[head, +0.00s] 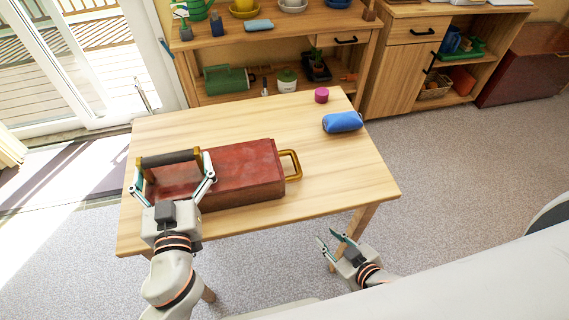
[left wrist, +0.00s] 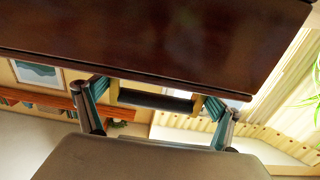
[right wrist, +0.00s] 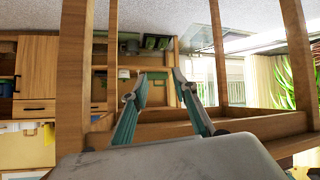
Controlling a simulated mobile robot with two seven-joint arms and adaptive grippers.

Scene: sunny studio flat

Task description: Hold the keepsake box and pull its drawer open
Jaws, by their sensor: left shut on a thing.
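The red-brown keepsake box (head: 235,172) lies on the wooden table, long side across it. A dark bar handle with gold mounts (head: 170,158) is at its left end, and a gold loop handle (head: 291,165) sticks out from its right end. My left gripper (head: 173,183) is shut on the dark bar handle, one finger at each end of the bar. The bar also shows between the fingers in the left wrist view (left wrist: 155,100), under the box's dark face (left wrist: 160,45). My right gripper (head: 331,240) is open and empty, off the table's front right edge. I see no drawer gap.
The table (head: 330,180) has free room right of the box. A blue rolled thing (head: 342,122) and a magenta cylinder (head: 321,95) stand at its back right. A table leg (head: 357,225) is close to my right gripper. Shelves and cabinets line the wall behind.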

